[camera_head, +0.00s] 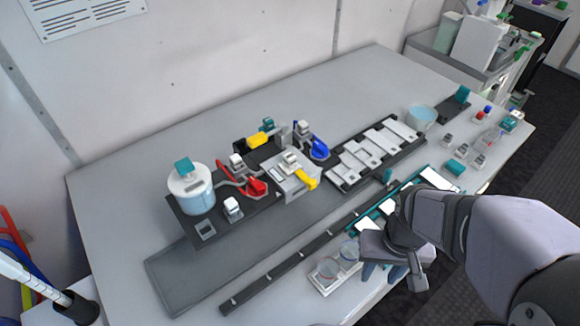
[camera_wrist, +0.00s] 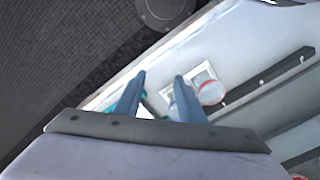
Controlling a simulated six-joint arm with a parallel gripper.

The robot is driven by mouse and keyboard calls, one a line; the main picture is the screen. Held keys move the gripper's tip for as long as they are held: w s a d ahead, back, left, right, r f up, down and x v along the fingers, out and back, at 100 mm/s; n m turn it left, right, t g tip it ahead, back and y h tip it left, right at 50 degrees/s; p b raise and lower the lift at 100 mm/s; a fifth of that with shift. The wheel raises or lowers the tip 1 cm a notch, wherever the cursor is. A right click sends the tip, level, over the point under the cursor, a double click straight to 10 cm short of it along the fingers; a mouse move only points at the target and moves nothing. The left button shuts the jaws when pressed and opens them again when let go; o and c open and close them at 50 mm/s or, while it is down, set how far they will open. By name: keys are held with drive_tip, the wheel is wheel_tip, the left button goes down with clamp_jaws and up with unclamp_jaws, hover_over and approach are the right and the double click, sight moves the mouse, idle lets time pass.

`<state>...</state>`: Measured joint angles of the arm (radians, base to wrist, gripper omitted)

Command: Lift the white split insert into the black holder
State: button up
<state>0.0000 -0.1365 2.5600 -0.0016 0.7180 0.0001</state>
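My gripper (camera_head: 384,272) is near the table's front edge, beside the teal-edged tray and the two round cups. In the wrist view its two blue-grey fingers (camera_wrist: 160,88) are apart, with nothing visible gripped between them. White flat pieces (camera_head: 388,206) lie in the teal-edged tray (camera_head: 408,186), partly hidden by my arm. A black rack (camera_head: 335,176) behind it holds several white slabs (camera_head: 372,146). A long black slotted rail (camera_head: 292,262) runs along the front. I cannot tell which white piece is the split insert, nor which black part is the holder.
Two clear cups (camera_head: 349,250) stand on a white base at the front edge. A white tank (camera_head: 190,188), a red lever (camera_head: 257,186), a yellow lever (camera_head: 306,179) and a blue lever (camera_head: 319,149) stand behind. Small bottles are at the right. The table's back is clear.

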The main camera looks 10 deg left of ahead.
idle(0.4)
drive_tip(key=o, duration=0.5)
